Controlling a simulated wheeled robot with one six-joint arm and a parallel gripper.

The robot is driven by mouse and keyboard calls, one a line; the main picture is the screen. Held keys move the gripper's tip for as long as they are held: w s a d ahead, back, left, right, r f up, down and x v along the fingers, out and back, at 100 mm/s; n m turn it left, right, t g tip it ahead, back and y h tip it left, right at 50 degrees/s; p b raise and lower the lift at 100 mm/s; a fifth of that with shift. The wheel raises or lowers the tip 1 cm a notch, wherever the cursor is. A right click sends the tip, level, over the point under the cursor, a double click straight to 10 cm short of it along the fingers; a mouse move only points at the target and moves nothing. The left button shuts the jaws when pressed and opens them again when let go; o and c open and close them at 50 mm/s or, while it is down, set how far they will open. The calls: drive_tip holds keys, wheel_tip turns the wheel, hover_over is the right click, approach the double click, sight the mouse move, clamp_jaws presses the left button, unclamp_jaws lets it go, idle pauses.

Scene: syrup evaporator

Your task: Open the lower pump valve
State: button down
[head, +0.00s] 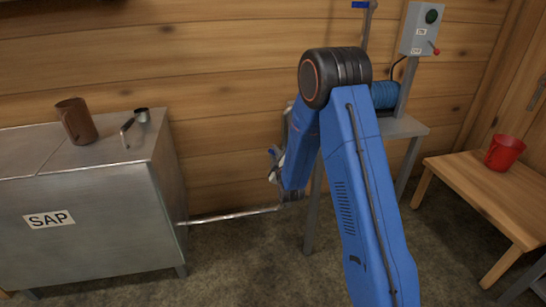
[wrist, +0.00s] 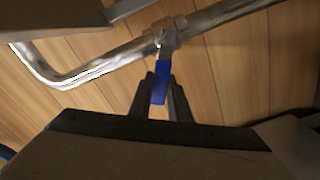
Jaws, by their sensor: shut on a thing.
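A valve with a blue lever handle (wrist: 161,82) sits on a shiny metal pipe (wrist: 110,62) in the wrist view. The lever points away from the pipe, crosswise to it at a slant. My gripper (wrist: 160,92) is shut on the end of this blue lever, one dark finger on each side. In the head view my gripper (head: 277,165) is beside the wooden wall, partly covered by my own blue arm. The valve itself cannot be made out there. A low pipe (head: 232,214) runs from the tank toward the pump stand.
A pump stand (head: 408,127), switch box (head: 422,28) and wooden bench (head: 490,185) with a red bucket (head: 504,152) are right.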

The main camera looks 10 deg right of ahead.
drive_tip(key=shift+d+r+m, duration=0.3)
drive_tip(key=shift+m, duration=0.5)
drive_tip(key=shift+d+r+m, duration=0.25)
drive_tip(key=shift+r+m, duration=0.05)
drive_tip(key=shift+m, duration=0.5)
drive_tip(key=c, duration=1.6)
unclamp_jaws()
drive_tip(key=shift+c, duration=0.2)
drive_tip(key=shift+r, duration=0.1)
